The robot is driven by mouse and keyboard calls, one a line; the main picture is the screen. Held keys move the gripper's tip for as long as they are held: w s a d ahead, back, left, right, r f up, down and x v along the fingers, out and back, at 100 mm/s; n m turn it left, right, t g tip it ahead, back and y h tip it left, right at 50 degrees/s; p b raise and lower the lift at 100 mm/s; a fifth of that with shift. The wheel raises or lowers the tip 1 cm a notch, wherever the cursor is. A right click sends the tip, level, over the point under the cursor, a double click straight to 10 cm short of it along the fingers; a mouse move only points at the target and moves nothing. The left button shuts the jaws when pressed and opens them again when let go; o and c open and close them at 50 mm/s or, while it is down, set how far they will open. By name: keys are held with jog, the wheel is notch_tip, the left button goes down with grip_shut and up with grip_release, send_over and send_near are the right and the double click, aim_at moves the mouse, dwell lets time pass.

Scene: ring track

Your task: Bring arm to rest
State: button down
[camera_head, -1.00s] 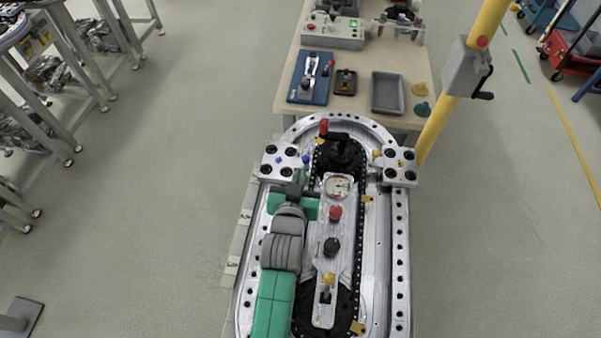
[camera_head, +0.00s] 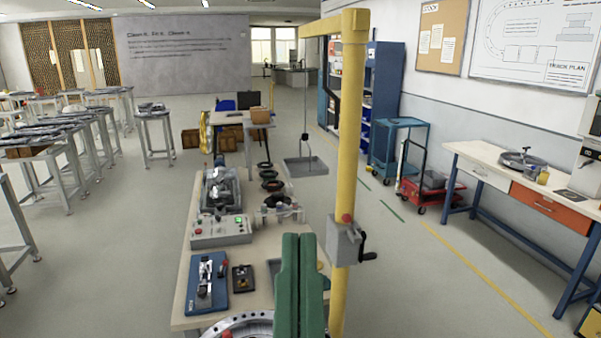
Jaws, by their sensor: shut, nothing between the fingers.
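A green, upright part of my arm (camera_head: 300,285) rises into the bottom middle of the head view. It stands in front of the workbench's right side and just left of the yellow post. Only a curved end of the silver ring track (camera_head: 240,326) shows at the bottom edge; the rest of the track is out of frame.
The workbench (camera_head: 183,308) holds a grey control box (camera_head: 222,232), a blue fixture (camera_head: 207,283) and several small parts. A yellow crane post (camera_head: 347,150) stands close by on the right, with a hanging tray (camera_head: 305,167) beyond.

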notch_tip(320, 180, up, 21)
jog(key=p, duration=2.1)
jog(key=shift+r, duration=0.15)
